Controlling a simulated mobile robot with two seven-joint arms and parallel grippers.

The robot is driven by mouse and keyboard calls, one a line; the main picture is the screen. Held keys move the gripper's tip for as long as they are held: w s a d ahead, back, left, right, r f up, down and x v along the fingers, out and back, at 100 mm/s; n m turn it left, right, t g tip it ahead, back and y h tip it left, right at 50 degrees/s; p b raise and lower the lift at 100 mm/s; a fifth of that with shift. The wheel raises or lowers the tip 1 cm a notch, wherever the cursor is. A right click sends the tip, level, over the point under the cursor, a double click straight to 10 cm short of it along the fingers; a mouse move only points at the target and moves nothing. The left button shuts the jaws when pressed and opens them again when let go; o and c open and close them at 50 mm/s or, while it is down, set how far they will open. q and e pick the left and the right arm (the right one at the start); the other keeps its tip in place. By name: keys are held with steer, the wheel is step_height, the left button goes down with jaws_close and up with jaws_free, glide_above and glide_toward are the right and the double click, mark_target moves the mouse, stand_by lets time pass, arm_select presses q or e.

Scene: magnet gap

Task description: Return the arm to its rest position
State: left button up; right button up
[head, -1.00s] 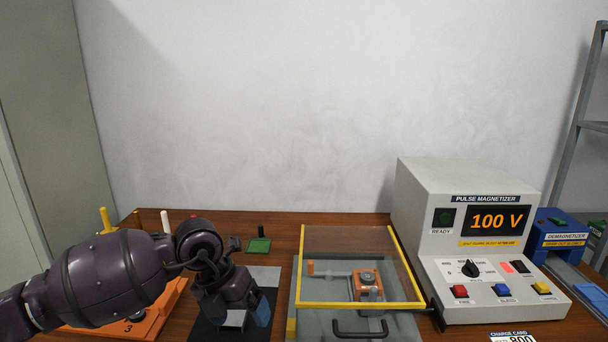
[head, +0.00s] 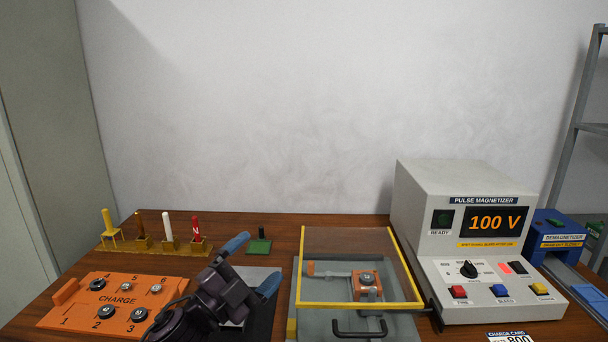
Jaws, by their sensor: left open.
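My left gripper (head: 252,262) is in the head view at the lower middle left, its two blue-tipped fingers spread apart and pointing up and right. Nothing is between the fingers. My left arm comes up from the bottom edge and hides part of the mat and the tray's right edge. My right gripper is not in view.
The charge tray holds several round parts. The pulse magnetizer (head: 440,210) reads 100 V. A blue demagnetizer (head: 550,228) stands at far right. The air above the table is clear.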

arm_select(q)
steer(key=s+a+f+n+y, duration=0.4)
steer(key=a+f+n+y, duration=0.25)
steer(key=f, duration=0.35)
steer(key=s+a+f+n+y, duration=0.45)
steer(key=f+n, duration=0.35)
steer(key=f, duration=0.2)
steer(key=s+a+f+n+g+y, duration=0.2)
steer(key=s+a+f, duration=0.2)
steer(key=s+f, duration=0.3)
steer(key=s+a+f+n+g+y, duration=0.1)
steer(key=s+a+f+n+g, duration=0.1)
steer(key=s+f, duration=0.5)
steer(key=s+a+g, duration=0.1)
steer(key=s, duration=0.5)
steer(key=shift+a+n+y+p, duration=0.35)
steer(key=shift+a+y, duration=0.05)
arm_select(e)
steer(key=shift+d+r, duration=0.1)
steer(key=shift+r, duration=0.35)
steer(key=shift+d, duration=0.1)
arm_select(q)
steer(key=shift+f, duration=0.1)
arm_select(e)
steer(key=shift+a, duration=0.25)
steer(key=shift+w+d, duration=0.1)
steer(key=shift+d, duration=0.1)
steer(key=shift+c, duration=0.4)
